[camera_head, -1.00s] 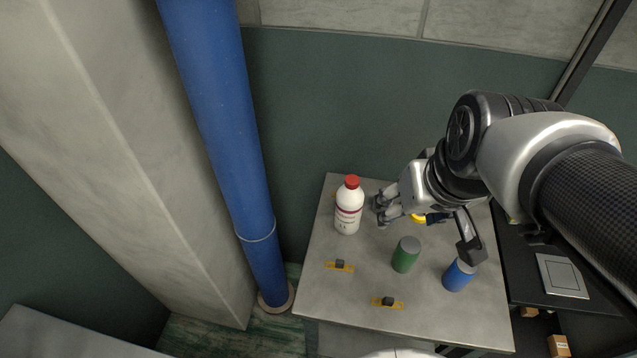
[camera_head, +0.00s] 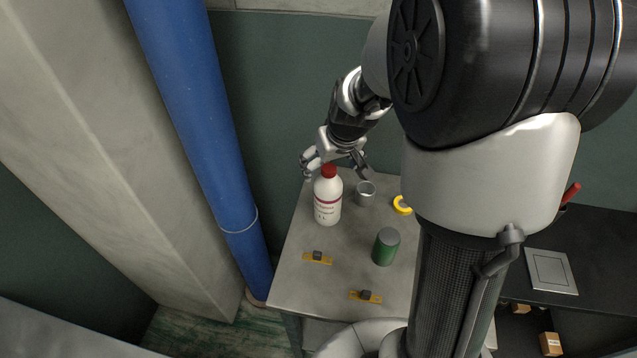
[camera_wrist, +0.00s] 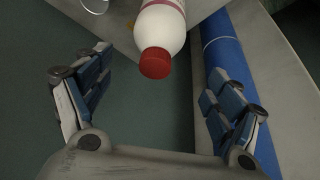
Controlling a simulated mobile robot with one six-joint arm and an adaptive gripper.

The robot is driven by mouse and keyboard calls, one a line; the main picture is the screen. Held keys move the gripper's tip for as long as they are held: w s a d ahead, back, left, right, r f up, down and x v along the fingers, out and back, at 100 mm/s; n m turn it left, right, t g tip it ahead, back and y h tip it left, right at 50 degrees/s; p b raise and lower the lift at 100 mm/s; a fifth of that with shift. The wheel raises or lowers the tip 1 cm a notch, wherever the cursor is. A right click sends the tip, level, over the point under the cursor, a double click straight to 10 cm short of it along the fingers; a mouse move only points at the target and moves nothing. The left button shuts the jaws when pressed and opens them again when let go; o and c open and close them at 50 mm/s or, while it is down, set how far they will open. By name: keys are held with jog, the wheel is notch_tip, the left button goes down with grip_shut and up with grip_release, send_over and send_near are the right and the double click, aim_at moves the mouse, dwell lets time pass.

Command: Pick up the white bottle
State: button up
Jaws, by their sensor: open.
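The white bottle (camera_head: 327,202) with a red cap stands upright near the back left of the grey table (camera_head: 288,270). My gripper (camera_head: 337,170) is behind and above the bottle in the head view. In the wrist view, my gripper (camera_wrist: 160,105) is open, with its two fingers wide apart. The bottle (camera_wrist: 162,28) shows cap-first between the fingers' lines, a little beyond the fingertips at the top of the picture. I see no finger touching it. Its lower part is cut off in the wrist view.
A grey cup (camera_head: 366,194) and a yellow ring (camera_head: 402,205) stand right of the bottle. A green can (camera_head: 385,247) and two yellow brackets (camera_head: 318,258) are nearer. A blue pipe (camera_head: 205,130) rises left of the table. A black bench (camera_head: 590,240) is at the right.

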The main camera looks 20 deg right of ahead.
aim_at(328, 186)
jog(key=x, duration=0.3)
jog(key=shift+b, duration=0.3)
jog(key=x, duration=0.1)
jog(key=b+x, duration=0.1)
jog(key=x, duration=0.1)
jog(key=b+x, duration=0.1)
jog(key=x, duration=0.1)
jog(key=shift+w+d+f, duration=0.1)
jog(key=shift+w+d, duration=0.05)
jog(key=shift+d, duration=0.15)
jog(key=shift+c, duration=0.4)
grip_shut()
jog(key=shift+r, duration=0.2)
